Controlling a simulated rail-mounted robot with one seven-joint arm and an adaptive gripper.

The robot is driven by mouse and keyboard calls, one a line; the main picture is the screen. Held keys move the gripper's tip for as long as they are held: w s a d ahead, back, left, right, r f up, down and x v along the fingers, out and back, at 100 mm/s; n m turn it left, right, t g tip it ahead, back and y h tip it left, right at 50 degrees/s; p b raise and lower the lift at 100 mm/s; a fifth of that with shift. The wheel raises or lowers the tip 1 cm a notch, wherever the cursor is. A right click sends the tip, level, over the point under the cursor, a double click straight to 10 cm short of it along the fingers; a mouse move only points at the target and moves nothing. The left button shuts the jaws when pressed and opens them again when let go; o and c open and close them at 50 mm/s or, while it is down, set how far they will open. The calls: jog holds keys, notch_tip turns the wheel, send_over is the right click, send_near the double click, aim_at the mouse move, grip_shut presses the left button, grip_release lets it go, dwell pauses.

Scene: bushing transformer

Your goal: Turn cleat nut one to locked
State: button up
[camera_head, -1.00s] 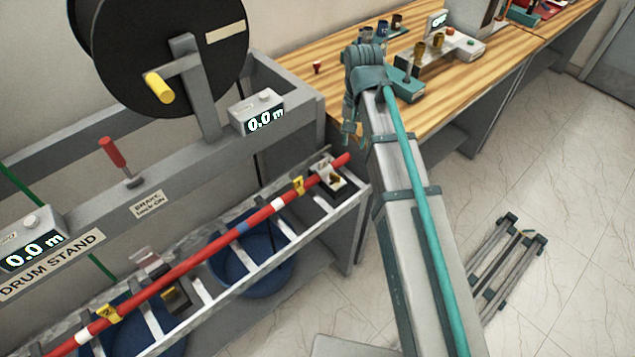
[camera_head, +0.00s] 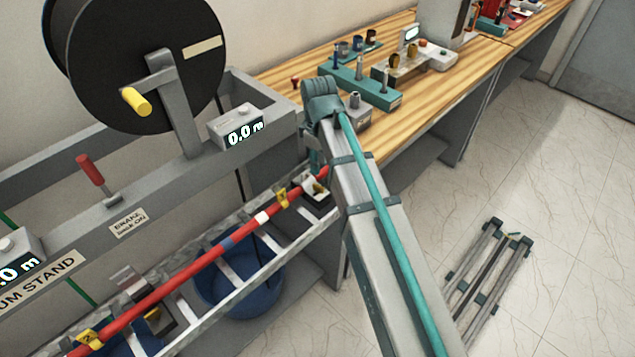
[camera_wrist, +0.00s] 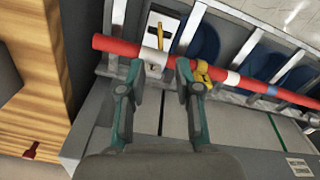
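A red cable (camera_head: 205,252) lies along a metal ladder rack with a yellow tag marked 1 (camera_head: 282,196) near its right end. A cleat (camera_head: 318,188) with a pale body and dark opening sits beside that tag at the rack's right end. In the wrist view the cleat (camera_wrist: 155,57) is around the cable, with a brassy bar or nut (camera_wrist: 160,36) on its far side. My gripper (camera_wrist: 157,75) is open, its two teal fingers apart on either side of the cleat, and seems empty. In the head view my gripper is mostly hidden by my arm.
A second cleat (camera_head: 150,315) sits further left on the rack. A blue bin (camera_head: 238,285) stands below. The drum stand (camera_head: 120,205), with a red brake lever (camera_head: 92,170), borders the rack behind. A wooden bench (camera_head: 440,100) holds several fittings.

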aim_at(318, 189)
notch_tip(318, 189, down, 9)
jog(key=shift+r+p, duration=0.1)
jog(key=shift+p, duration=0.8)
grip_shut()
